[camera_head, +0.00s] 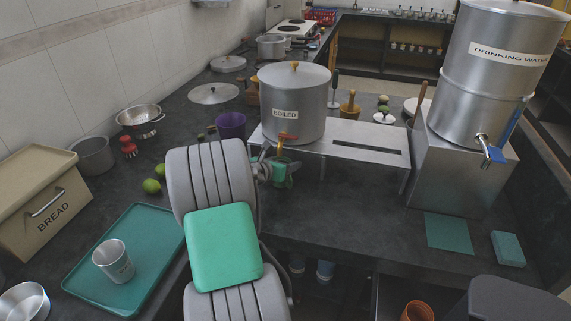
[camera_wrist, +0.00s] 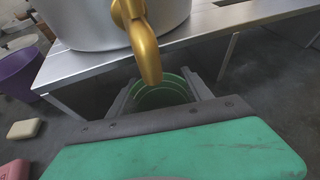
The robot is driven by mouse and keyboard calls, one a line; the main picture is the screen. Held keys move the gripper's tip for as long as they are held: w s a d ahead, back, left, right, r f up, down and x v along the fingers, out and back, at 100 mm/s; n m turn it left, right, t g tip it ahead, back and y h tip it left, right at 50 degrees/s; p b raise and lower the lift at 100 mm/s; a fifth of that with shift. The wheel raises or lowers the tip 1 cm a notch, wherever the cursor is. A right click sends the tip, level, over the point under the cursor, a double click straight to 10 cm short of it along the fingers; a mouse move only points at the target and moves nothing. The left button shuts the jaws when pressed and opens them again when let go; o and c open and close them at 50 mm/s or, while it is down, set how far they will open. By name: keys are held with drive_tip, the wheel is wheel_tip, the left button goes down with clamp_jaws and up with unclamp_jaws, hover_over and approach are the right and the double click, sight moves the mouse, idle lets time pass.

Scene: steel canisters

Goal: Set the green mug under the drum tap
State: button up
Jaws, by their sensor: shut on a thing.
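The green mug (camera_head: 282,178) is between the fingers of my gripper (camera_head: 276,170), close to the brass tap (camera_head: 284,139) of the steel drum labelled BOILED (camera_head: 290,110). In the wrist view the mug (camera_wrist: 168,97) shows its round rim between the two fingers of my gripper (camera_wrist: 163,96). The tap spout (camera_wrist: 148,62) hangs in front of part of the mug there. Whether the spout is directly over the opening, and whether the mug's base touches the counter, I cannot tell. My arm hides part of the counter around it.
The BOILED drum stands on a low metal bench (camera_head: 350,145). At right is the DRINKING WATER drum (camera_head: 480,85) with a blue-handled tap (camera_head: 490,150). A teal tray (camera_head: 150,240) with a metal cup (camera_head: 113,262) and limes (camera_head: 151,186) lie left. Dark counter (camera_head: 350,215) right of my arm is clear.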

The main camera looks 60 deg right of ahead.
drive_tip(key=shift+f, duration=0.2)
drive_tip(key=o, duration=1.4)
drive_tip(key=shift+a, duration=0.1)
drive_tip(key=shift+c, duration=0.2)
drive_tip(key=shift+w+r, duration=0.1)
drive_tip(key=shift+r, duration=0.1)
drive_tip(key=v, duration=1.2)
drive_tip(key=shift+p, duration=0.45)
drive_tip(key=shift+f, duration=0.1)
